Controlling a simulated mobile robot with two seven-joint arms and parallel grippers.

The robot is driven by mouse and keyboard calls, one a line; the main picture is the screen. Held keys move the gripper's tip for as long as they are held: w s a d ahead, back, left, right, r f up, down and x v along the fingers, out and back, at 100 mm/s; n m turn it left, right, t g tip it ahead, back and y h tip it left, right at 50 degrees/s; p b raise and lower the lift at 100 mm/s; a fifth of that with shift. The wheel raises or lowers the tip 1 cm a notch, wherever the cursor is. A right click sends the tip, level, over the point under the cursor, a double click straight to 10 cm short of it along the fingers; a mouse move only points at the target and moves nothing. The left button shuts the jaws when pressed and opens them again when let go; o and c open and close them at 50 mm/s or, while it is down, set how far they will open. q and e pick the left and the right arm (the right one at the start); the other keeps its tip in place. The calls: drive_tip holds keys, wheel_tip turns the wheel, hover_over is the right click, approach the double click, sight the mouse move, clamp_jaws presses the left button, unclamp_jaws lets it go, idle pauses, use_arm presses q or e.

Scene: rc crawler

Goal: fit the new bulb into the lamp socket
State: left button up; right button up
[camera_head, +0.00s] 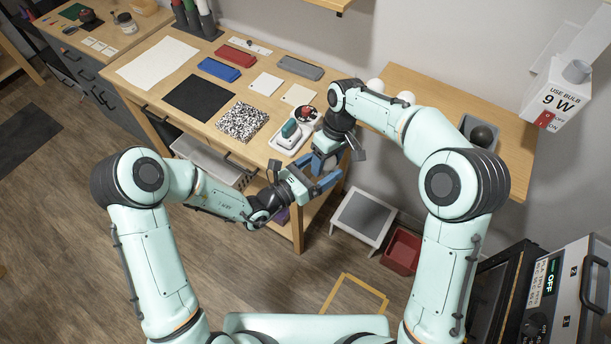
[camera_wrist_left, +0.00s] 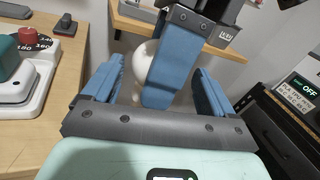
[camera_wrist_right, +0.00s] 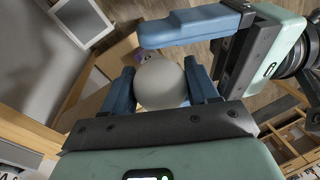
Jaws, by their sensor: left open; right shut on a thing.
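A round white bulb (camera_wrist_right: 162,82) sits between the fingers of my right gripper (camera_wrist_right: 163,88), which is shut on it. The bulb also shows in the left wrist view (camera_wrist_left: 142,60), partly hidden behind a blue finger of my right gripper. My left gripper (camera_wrist_left: 155,88) is open, its two fingers spread around the bulb and that finger. I cannot tell whether they touch the bulb. In the head view both grippers meet in front of the workbench's right corner. A white unit marked "USE BULB 9 W" (camera_head: 558,100) with a grey cylinder is at upper right; I cannot clearly make out a socket.
The wooden workbench (camera_head: 180,95) holds a white tray device (camera_head: 290,138), cloths and coloured cases. A side table (camera_head: 515,150) bears pale round things (camera_head: 405,97) and a grey tray with a dark ball (camera_head: 482,136). A stool (camera_head: 362,218) and red bin (camera_head: 402,250) stand below.

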use_arm(q)
drive_tip(key=shift+x, duration=1.25)
drive_tip(key=c, duration=1)
use_arm(e)
drive_tip(key=o, duration=1)
drive_tip(key=shift+o, duration=0.9)
drive_tip(key=shift+s+a, duration=0.15)
drive_tip(key=shift+r, duration=0.1)
